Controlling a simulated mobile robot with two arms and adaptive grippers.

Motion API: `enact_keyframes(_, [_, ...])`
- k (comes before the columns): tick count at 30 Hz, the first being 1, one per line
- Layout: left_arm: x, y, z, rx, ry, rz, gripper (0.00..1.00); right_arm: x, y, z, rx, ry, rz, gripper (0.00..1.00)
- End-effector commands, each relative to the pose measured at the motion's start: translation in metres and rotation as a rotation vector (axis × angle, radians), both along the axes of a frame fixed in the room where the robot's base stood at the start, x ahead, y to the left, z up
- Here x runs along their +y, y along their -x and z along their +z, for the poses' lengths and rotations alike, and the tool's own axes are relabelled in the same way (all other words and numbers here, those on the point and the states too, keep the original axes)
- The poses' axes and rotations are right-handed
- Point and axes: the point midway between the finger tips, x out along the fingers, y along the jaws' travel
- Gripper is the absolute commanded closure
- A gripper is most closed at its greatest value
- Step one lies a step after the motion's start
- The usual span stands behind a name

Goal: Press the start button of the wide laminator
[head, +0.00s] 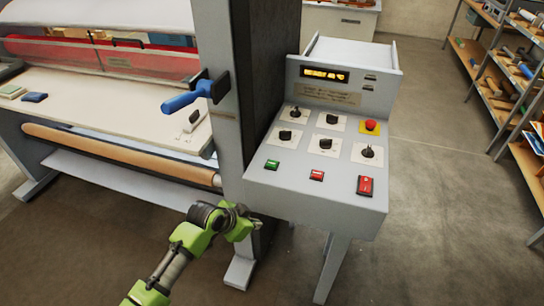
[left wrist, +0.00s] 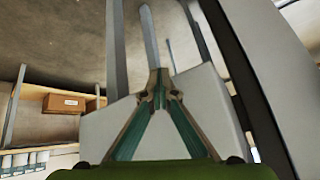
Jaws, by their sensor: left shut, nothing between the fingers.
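The wide laminator's control console (head: 300,196) stands right of the laminator's grey upright. A green button (head: 272,165) sits at the left of its lower front edge. A red button (head: 317,175) and a larger red switch (head: 366,186) are to its right. The labels are too small to read.
Several black knobs and a red emergency stop (head: 371,126) on yellow sit higher on the panel, under a lit display (head: 325,74). A blue-handled lever (head: 188,99) sticks out from the upright. Shelves (head: 516,130) stand at the right. The floor between is clear.

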Motion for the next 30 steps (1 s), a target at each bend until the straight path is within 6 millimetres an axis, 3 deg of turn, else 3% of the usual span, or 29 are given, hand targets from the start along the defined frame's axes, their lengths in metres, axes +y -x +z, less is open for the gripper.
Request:
enact_keyframes(1, [-0.011,-0.007,0.04,-0.037,-0.004,-0.054,1.0,0.001,0.0,0.01,0.0,-0.001,0.0,0.74])
enact_keyframes(3, [-0.025,-0.011,0.081,-0.076,-0.013,-0.13,1.0,0.002,0.0,0.016,0.0,-0.002,0.0,0.74])
enact_keyframes(7, [-0.045,-0.021,0.148,-0.155,-0.048,-0.272,1.0,0.003,0.001,0.024,0.002,-0.004,0.0,0.74])
enact_keyframes(9, [-0.053,-0.036,0.176,-0.203,-0.078,-0.343,1.0,0.003,0.001,0.025,0.002,-0.004,0.0,0.74])
enact_keyframes(15, [-0.053,-0.094,0.227,-0.305,-0.148,-0.445,1.0,0.003,0.003,0.023,0.004,-0.003,0.0,0.74])
enact_keyframes(18, [-0.05,-0.112,0.247,-0.339,-0.172,-0.469,1.0,0.003,0.003,0.023,0.004,-0.003,0.001,0.74])
enact_keyframes(22, [-0.048,-0.123,0.259,-0.36,-0.185,-0.483,1.0,0.003,0.003,0.023,0.004,-0.003,0.001,0.74])
enact_keyframes(30, [-0.048,-0.124,0.261,-0.364,-0.185,-0.484,1.0,0.003,0.003,0.023,0.004,-0.003,0.0,0.74])
